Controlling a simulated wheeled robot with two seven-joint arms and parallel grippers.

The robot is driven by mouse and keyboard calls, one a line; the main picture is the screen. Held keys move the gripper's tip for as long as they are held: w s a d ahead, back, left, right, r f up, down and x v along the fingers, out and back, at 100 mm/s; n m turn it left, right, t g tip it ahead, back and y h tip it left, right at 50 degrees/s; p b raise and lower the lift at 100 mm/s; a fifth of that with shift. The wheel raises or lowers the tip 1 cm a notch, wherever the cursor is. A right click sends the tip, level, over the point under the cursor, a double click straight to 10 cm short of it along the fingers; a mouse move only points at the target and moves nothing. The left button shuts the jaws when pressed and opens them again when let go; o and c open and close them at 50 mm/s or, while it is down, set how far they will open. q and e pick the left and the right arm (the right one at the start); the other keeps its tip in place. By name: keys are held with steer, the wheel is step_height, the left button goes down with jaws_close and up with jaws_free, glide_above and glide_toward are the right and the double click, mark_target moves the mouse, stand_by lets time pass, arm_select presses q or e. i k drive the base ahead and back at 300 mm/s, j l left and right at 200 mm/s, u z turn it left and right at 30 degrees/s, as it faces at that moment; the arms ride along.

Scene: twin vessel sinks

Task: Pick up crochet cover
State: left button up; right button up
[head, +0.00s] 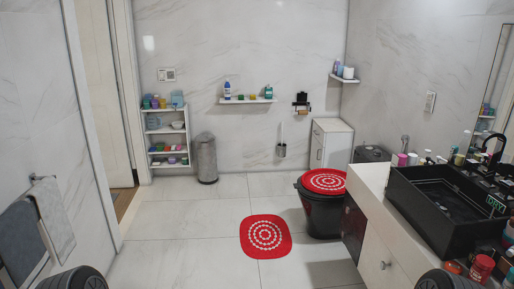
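A red crochet cover (325,180) with white rings lies flat on the closed lid of the black toilet (322,216), right of the picture's middle. A matching red round-cornered mat (265,236) with white rings lies flat on the floor in front of the toilet. Dark rounded parts of my own arms show at the bottom left and bottom right edges, well short of the cover. Neither of my grippers shows, so I cannot see their fingers.
A white counter with a black vessel sink (440,205) fills the right side. A grey bin (205,158) and white shelf unit (167,138) stand at the back left. Towels (50,222) hang at left. A white cabinet (331,143) stands behind the toilet. The left-centre floor is clear.

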mark_target(332, 182)
steer(key=i, duration=4.85)
steer(key=i+u, duration=0.2)
steer(key=k, duration=0.1)
